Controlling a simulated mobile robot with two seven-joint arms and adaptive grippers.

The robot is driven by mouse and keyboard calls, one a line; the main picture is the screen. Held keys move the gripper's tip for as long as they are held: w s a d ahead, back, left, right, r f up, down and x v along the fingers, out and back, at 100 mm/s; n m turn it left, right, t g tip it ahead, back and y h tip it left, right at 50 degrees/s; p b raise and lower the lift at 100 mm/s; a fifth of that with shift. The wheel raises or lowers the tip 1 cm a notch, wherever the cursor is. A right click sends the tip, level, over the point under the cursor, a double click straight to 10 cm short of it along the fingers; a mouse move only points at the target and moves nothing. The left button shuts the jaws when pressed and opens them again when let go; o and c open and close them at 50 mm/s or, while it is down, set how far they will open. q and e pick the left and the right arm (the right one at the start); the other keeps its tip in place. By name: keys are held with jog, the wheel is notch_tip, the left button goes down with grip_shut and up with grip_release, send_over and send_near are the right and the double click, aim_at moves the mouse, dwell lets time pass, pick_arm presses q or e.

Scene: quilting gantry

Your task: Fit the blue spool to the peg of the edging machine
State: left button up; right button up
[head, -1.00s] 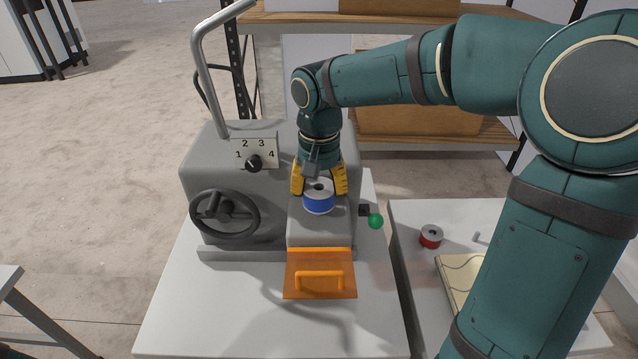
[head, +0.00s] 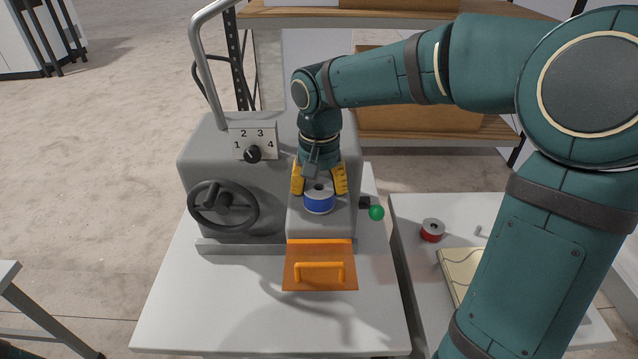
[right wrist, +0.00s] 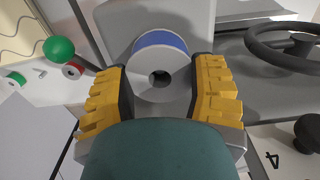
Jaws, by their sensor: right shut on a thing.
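The blue spool (head: 319,202), with pale flanges and a central hole, is at the front block of the grey edging machine (head: 225,135). My right gripper (head: 319,182) is over it, its yellow fingers shut on the spool's two sides. In the right wrist view the blue spool (right wrist: 160,65) lies between the fingers (right wrist: 160,92) with its hole facing the camera. The peg cannot be made out; spool and fingers cover that area. I cannot tell whether the spool touches the block. The orange cover (head: 319,252) is folded down in front. My left gripper is not in view.
The machine has a handwheel (head: 222,207), a numbered dial (head: 253,154), a tall bent handle (head: 203,60) and a green knob (head: 376,213). A red spool (head: 432,231) stands on the right-hand table (head: 410,208). The front of the machine's table (head: 200,325) is clear.

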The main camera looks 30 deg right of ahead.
jog(key=shift+f, duration=0.4)
jog(key=o, duration=1.3)
jog(key=shift+r, duration=0.1)
notch_tip(320, 180, up, 12)
